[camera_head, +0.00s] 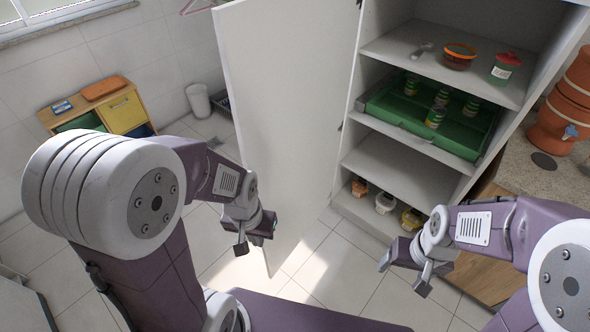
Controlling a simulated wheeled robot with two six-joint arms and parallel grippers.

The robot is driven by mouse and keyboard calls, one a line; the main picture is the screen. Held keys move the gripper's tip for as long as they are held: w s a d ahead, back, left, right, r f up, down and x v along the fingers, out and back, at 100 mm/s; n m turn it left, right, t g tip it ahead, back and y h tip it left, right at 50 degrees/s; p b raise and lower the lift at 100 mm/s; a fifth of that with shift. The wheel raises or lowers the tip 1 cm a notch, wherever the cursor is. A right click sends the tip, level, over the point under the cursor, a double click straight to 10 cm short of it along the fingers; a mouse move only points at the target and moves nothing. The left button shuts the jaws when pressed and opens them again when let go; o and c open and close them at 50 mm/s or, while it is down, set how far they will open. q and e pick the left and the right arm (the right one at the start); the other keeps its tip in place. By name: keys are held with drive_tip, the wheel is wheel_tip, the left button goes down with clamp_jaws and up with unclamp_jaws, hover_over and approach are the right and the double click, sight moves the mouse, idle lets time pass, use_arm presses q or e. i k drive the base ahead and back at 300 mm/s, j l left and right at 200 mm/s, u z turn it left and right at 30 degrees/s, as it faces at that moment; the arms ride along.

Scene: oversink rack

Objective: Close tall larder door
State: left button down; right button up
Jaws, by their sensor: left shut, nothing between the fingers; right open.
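The tall white larder door (290,110) stands wide open, swung out to the left of the larder (375,130), whose shelves are exposed. My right gripper (404,276) is open and empty, in front of the larder's bottom shelf and to the right of the door.
A green tray (395,106) with several jars sits on a larder shelf. A bowl (459,56) and a red-lidded jar (505,68) stand above; small pots (385,203) stand below. A clay water filter (566,105) is right. Tiled floor is clear before the larder.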

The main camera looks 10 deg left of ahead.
sight(286, 65)
drive_tip(key=j+z, duration=0.2)
drive_tip(key=j, duration=0.3)
drive_tip(key=j+z, duration=0.2)
drive_tip(key=j, duration=0.35)
drive_tip(key=k+j+z, duration=0.1)
drive_tip(key=j+z, duration=0.15)
drive_tip(key=j, duration=0.25)
drive_tip(key=k+j+z, duration=0.2)
drive_tip(key=j, duration=0.3)
drive_tip(key=i+j+z, duration=0.15)
drive_tip(key=j, duration=0.15)
drive_tip(key=i+j+z, duration=0.15)
drive_tip(key=j, duration=0.15)
drive_tip(key=j+z, duration=0.1)
drive_tip(key=j, duration=0.25)
drive_tip(key=i+j+z, duration=0.15)
drive_tip(key=j, duration=0.2)
drive_tip(key=k+j+z, duration=0.15)
drive_tip(key=i+j, duration=0.1)
drive_tip(key=i, duration=0.2)
